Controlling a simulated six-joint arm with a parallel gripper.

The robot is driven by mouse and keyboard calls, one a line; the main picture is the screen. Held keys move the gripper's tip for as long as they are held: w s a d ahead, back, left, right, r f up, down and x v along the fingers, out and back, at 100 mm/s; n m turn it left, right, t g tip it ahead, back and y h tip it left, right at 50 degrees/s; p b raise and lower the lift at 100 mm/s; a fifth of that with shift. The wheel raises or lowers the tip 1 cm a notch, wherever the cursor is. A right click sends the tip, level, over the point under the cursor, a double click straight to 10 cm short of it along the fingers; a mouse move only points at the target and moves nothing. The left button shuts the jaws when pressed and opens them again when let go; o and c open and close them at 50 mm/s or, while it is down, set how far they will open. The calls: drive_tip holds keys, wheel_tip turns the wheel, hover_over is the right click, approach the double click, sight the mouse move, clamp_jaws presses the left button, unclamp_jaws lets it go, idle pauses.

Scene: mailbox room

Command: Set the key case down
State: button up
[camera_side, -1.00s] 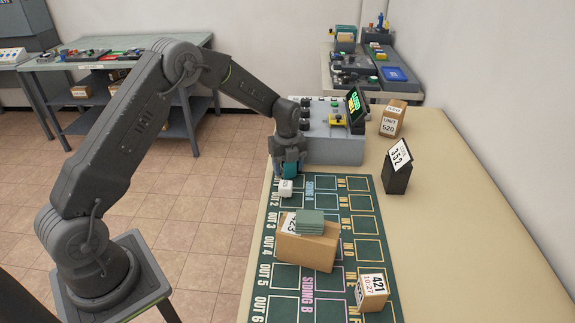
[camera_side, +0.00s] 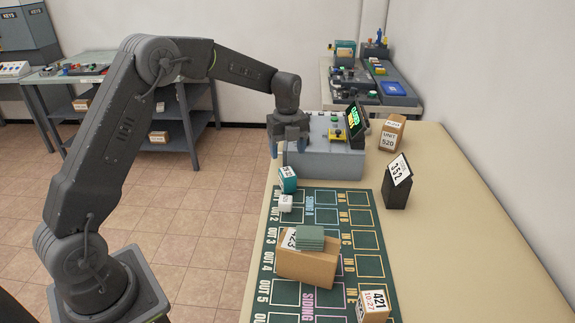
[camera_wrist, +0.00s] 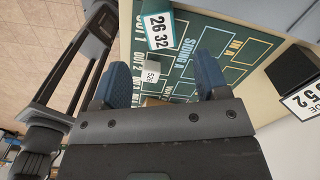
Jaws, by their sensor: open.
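The teal key case (camera_side: 288,179) with a white label rests on the green mat (camera_side: 352,195) at its far left corner, by the OUT 1 row. In the wrist view the key case (camera_wrist: 157,28) shows its label reading 26 32. My gripper (camera_side: 288,150) is open and empty, raised above and behind the key case, clear of it. In the wrist view its two blue fingertips (camera_wrist: 162,75) stand apart with nothing between them.
A brown box (camera_side: 307,267) with green pieces (camera_side: 310,238) on top lies mid-mat. A box marked 421 (camera_side: 373,306) is near the front. A grey control console (camera_side: 325,160) stands close behind the mat. A black stand marked 352 (camera_side: 397,187) is to the right.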

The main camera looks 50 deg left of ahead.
drive_tip(key=s+d+r+n+t, duration=0.1)
drive_tip(key=s+d+r+n, duration=0.35)
drive_tip(key=s+r, duration=0.25)
drive_tip(key=s+d+r+n+t, duration=0.2)
drive_tip(key=s+d+r+n, duration=0.1)
drive_tip(key=s+r+n, duration=0.35)
drive_tip(key=s+d+n+t, duration=0.2)
drive_tip(key=s+d+n, duration=0.2)
drive_tip(key=s+n, duration=0.7)
drive_tip(key=s, duration=0.6)
drive_tip(key=shift+s+f+t, duration=0.2)
drive_tip(key=shift+f+t, duration=0.05)
drive_tip(key=shift+t, duration=0.05)
